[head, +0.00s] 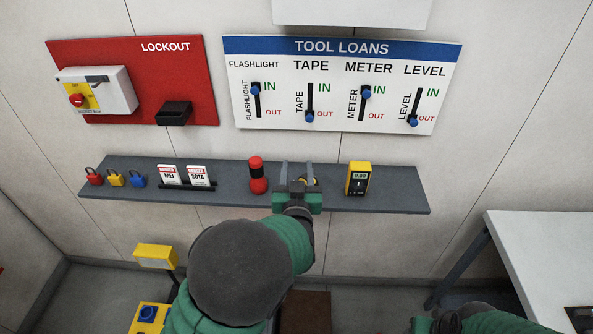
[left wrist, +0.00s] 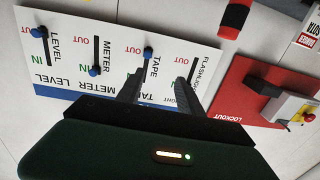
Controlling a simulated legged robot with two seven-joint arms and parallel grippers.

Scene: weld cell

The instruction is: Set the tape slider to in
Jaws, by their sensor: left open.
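The TOOL LOANS board (head: 342,122) hangs on the wall. Its tape slider has a blue knob (head: 309,118) at the bottom of the slot, beside OUT. My left gripper (head: 296,168) is open and empty, below the board and in front of the shelf, with its fingers pointing at the wall. The knob is above the gripper and apart from it. In the left wrist view, which is upside down, the tape knob (left wrist: 147,52) shows beyond the open fingers (left wrist: 160,80). My right arm shows at the lower right; its fingers cannot be made out.
The flashlight knob (head: 255,88) and meter knob (head: 366,93) are at IN; the level knob (head: 413,121) is at OUT. The shelf (head: 405,195) holds padlocks, tags, a red flashlight (head: 257,177) and a yellow meter (head: 358,178). A yellow item behind my gripper is mostly hidden.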

